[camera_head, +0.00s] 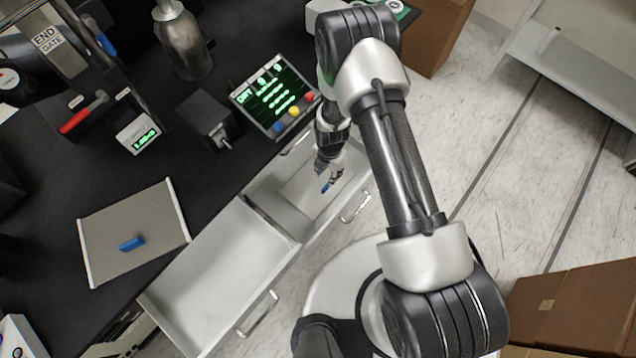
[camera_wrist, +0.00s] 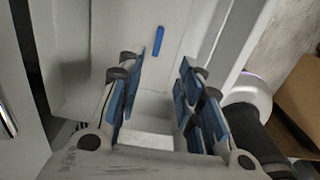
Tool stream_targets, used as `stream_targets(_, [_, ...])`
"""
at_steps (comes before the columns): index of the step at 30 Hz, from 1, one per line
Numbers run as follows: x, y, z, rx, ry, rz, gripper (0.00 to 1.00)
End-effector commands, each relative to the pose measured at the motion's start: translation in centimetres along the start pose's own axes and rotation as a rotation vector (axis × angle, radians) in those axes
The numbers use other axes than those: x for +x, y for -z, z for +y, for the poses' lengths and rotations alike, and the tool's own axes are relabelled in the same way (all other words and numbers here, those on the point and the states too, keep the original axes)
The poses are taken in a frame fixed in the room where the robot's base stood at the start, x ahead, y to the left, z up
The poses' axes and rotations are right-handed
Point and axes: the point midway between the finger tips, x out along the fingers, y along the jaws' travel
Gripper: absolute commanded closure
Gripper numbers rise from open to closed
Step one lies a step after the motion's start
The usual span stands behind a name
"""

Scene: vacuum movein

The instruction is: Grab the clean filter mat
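A pale filter mat (camera_head: 305,191) with a blue tab lies in the open right-hand drawer in the head view. The wrist view shows the blue tab (camera_wrist: 158,41) standing out on the pale surface, beyond my fingertips. My gripper (camera_head: 329,168) reaches down into that drawer. In the wrist view my gripper (camera_wrist: 163,90) is open, with its blue-padded fingers wide apart and nothing between them. The tab lies apart from the fingers. A second, greyer mat (camera_head: 150,215) with a blue tab lies on the black bench at the left; I cannot tell its cleanliness.
An open, empty-looking drawer (camera_head: 215,265) adjoins on the left. Drawer walls stand close around my gripper. A control panel (camera_head: 275,95), a black box (camera_head: 207,118) and a metal bottle (camera_head: 183,42) stand on the bench. A cardboard box (camera_head: 575,310) stands at lower right.

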Motion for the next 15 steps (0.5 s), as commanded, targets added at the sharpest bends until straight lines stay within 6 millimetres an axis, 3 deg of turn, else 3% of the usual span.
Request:
stream_targets(1, [1.6,0.1,-0.1,0.001,0.002,0.001,0.67])
stream_targets(6, [5.0,0.0,0.0,0.002,0.0,0.0,0.67])
stream_targets(15, [7.2,-0.1,0.1,0.002,-0.001,-0.001,0.67])
